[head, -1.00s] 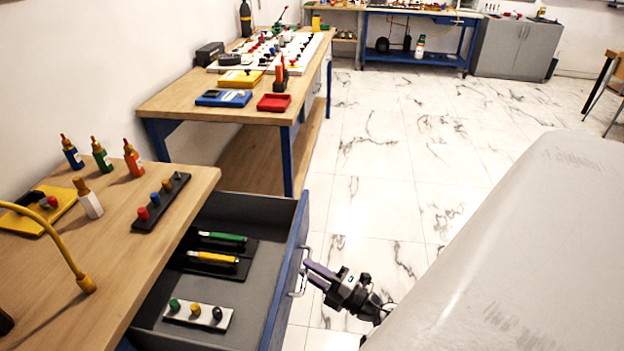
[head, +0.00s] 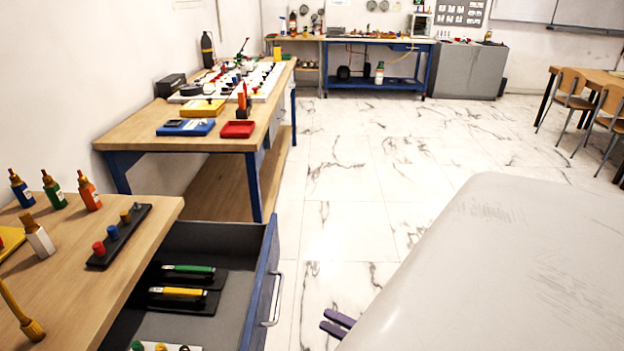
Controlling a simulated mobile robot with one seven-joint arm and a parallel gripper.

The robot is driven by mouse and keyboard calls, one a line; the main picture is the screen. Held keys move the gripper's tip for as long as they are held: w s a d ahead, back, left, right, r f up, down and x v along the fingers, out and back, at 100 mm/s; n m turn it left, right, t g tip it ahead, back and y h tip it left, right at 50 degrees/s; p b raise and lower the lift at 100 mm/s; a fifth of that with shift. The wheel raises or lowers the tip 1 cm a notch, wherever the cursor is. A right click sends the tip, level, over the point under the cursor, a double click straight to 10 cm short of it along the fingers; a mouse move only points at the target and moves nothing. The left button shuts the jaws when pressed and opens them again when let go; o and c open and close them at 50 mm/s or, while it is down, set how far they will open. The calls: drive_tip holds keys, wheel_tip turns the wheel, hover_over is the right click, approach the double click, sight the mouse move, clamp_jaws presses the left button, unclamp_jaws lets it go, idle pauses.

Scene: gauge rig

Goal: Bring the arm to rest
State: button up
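My gripper (head: 337,323) shows at the bottom of the head view, low over the tiled floor. Only its two purple fingers are visible, a little apart with nothing between them. The rest of it is hidden behind a large pale grey part of my own body. The blue-fronted drawer (head: 258,285) stands pulled out at the left of the gripper. Its metal handle (head: 276,300) is apart from the fingers, with floor showing between them.
The drawer holds a green-handled tool (head: 188,269) and a yellow-handled tool (head: 177,291). A wooden workbench (head: 75,285) with small bottles is at the left, another bench (head: 125,135) behind it. The tiled floor (head: 345,215) ahead is clear. Chairs (head: 571,90) stand at the far right.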

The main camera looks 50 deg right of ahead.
drive_tip(key=shift+v, duration=0.85)
drive_tip(key=shift+s, duration=0.1)
